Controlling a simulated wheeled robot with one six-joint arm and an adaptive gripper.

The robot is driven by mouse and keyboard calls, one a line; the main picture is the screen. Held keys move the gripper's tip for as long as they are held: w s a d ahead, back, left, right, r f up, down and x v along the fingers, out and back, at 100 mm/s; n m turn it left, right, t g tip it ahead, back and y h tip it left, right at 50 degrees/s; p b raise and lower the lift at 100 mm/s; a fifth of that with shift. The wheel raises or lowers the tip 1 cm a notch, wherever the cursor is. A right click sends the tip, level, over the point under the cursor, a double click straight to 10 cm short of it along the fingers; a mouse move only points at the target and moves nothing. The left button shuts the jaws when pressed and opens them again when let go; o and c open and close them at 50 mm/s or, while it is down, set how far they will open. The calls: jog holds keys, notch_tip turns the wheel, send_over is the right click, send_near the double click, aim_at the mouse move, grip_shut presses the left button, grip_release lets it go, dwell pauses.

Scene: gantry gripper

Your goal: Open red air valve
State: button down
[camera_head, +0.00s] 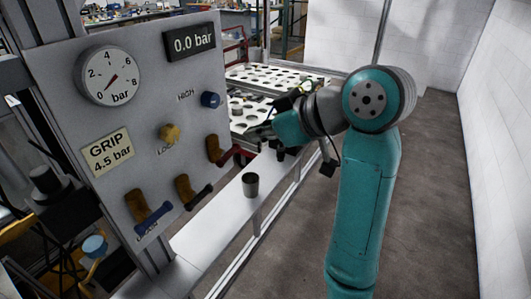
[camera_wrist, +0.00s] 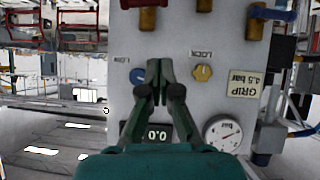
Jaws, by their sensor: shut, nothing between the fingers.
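The red air valve has a brass body (camera_head: 213,149) and a red lever (camera_head: 238,153) at the right of the grey panel. The lever points sideways to the right. In the wrist view, which shows the panel upside down, the red lever (camera_wrist: 136,4) is at the top edge, partly cut off, with its brass body (camera_wrist: 147,19) below it. My gripper (camera_head: 262,132) is shut and empty, in front of the panel's right side. In the wrist view my gripper's fingertips (camera_wrist: 160,68) lie over the panel near the blue knob (camera_wrist: 137,76), apart from the red lever.
A black-lever valve (camera_head: 197,195) and a blue-lever valve (camera_head: 152,215) sit left of the red one. The panel also has a yellow knob (camera_head: 169,133), a round gauge (camera_head: 107,76) and a display (camera_head: 190,43) reading 0.0 bar. A dark cup (camera_head: 250,184) stands on the white ledge below.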

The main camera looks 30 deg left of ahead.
aim_at(227, 154)
jog(key=d+f+x, duration=0.1)
jog(key=f+x, duration=0.1)
jog(key=x, duration=1)
jog(key=shift+f, duration=0.35)
